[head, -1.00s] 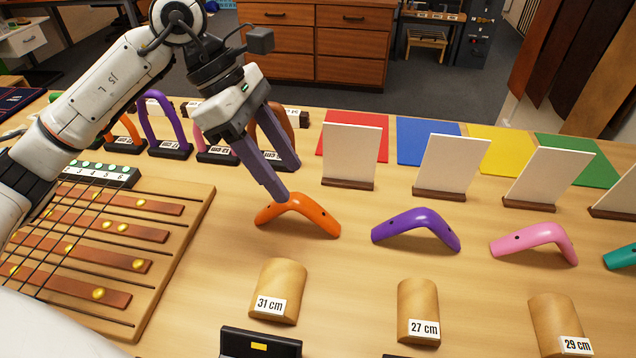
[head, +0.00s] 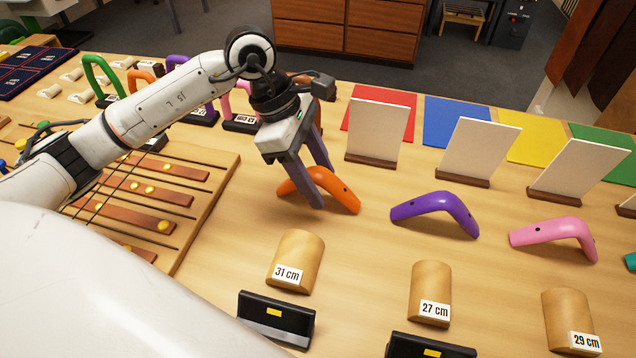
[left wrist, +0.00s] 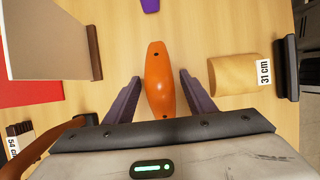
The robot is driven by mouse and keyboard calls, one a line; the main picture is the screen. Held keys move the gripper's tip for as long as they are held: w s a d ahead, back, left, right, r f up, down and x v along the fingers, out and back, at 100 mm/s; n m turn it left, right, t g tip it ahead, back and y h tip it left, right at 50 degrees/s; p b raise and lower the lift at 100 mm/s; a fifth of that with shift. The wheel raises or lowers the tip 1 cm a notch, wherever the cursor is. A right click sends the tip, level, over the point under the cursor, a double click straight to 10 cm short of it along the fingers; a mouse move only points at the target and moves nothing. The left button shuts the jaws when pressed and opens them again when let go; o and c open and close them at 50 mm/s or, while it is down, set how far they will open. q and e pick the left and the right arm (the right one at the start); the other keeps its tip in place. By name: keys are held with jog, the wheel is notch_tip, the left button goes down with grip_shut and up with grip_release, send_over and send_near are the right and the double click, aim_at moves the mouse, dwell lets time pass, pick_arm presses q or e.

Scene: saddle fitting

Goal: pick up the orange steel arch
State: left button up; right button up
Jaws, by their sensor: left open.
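The orange steel arch (head: 340,191) stands on the wooden table, a bent bar with small dark holes near its ends. My left gripper (head: 325,187) is open, with its fingers pointing down at the arch. In the left wrist view the arch (left wrist: 159,80) lies between the two open fingers (left wrist: 160,88), with a visible gap on each side. In the head view one finger hides part of the arch. My right gripper is not in view.
A purple arch (head: 435,209) and a pink arch (head: 553,235) stand to the right. A wooden block marked 31 cm (head: 300,250) is in front. A white panel (head: 378,128) stands behind. A slatted wooden board (head: 205,215) lies to the left.

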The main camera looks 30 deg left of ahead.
pick_arm(q)
grip_shut()
